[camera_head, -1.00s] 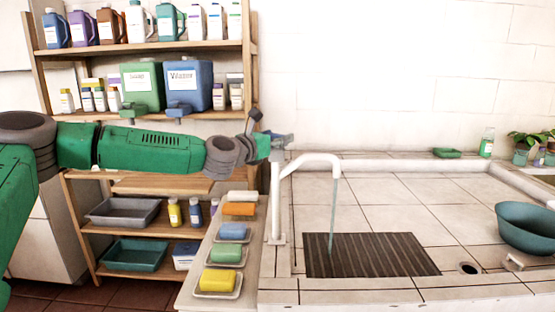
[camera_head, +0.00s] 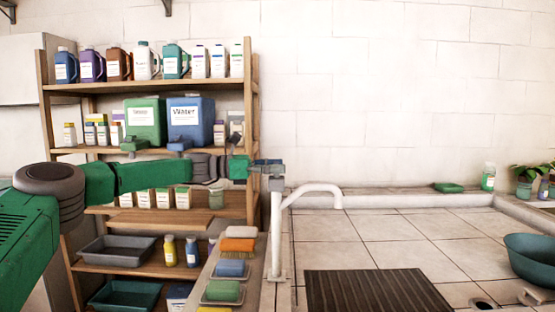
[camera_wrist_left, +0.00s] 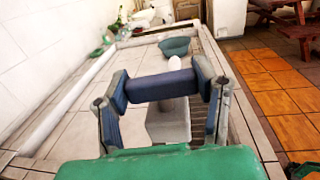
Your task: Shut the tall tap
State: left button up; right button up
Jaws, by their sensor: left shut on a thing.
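The tall tap (camera_head: 277,240) is a white upright pipe at the left end of the tiled basin. Its spout (camera_head: 318,188) bends over to the right, and no water stream shows below it. The exact contact is partly hidden by the fingers.
A dark slatted grate (camera_head: 375,292) lies below the spout. A teal bowl (camera_head: 530,260) stands at the right. Sponges and a brush (camera_head: 238,245) lie on the ledge left of the tap. Shelves of bottles (camera_head: 150,84) stand behind my arm. The tiles behind the grate are clear.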

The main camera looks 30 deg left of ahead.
pick_arm(q)
jog(key=shift+a+r+m+g+h+p, duration=0.1)
jog(key=shift+a+m+g+h+p, duration=0.1)
jog(key=shift+m+g+h+p, duration=0.6)
jog(key=o, duration=1.2)
jog(key=shift+w+a, duration=0.1)
